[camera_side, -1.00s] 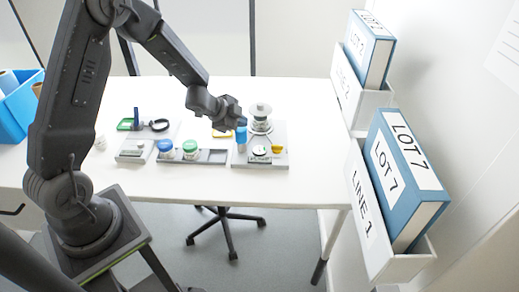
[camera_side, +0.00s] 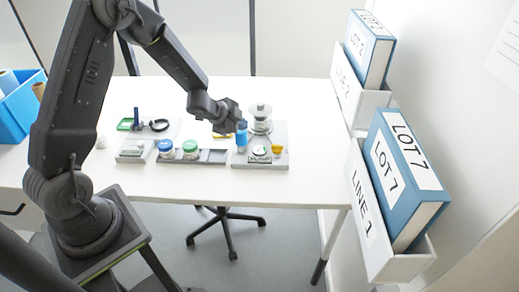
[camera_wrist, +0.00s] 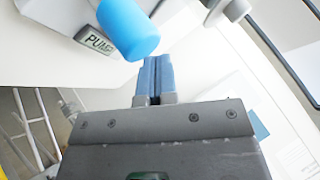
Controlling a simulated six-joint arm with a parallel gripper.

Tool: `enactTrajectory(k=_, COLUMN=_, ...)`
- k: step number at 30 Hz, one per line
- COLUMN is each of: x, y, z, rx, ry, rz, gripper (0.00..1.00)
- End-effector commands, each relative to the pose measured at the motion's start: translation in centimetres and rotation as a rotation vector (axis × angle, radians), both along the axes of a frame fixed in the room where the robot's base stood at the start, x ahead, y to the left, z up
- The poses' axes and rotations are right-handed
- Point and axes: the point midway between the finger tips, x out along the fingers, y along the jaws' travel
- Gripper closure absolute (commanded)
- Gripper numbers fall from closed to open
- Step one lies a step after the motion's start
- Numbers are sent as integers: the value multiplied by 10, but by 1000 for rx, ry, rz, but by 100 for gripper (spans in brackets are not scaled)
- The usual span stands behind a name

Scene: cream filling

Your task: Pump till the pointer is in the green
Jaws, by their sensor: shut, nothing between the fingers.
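The grey pump station (camera_side: 238,165) stands at the right of the table, with a PUMP label (camera_side: 259,160) that also shows in the wrist view (camera_wrist: 97,43). Its upright blue handle (camera_side: 241,142) is at its left and looms large in the wrist view (camera_wrist: 128,28). A round pale dial (camera_side: 260,150) is on the station; its pointer and green zone are too small to read. My gripper (camera_side: 243,125) is shut and empty, its blue fingertips just at or above the handle top. In the wrist view the fingers (camera_wrist: 156,75) are together beside the handle; I cannot tell whether they touch.
A pale disc-topped fixture (camera_side: 261,109) rises behind the handle. Left of the station, a grey tray (camera_side: 215,156) holds a blue-lidded jar (camera_side: 166,148) and a green-lidded jar (camera_side: 190,148). A small grey block (camera_side: 132,150) stands further left. The table front is clear.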

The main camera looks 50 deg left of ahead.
Motion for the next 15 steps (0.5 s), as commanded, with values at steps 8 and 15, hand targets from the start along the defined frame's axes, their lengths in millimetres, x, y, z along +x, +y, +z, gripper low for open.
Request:
enactTrajectory(k=8, x=0, y=0, z=-4, rx=-1, ry=2, rz=2, gripper=100)
enactTrajectory(k=15, x=-1, y=0, z=-7, rx=1, ry=2, rz=1, gripper=100)
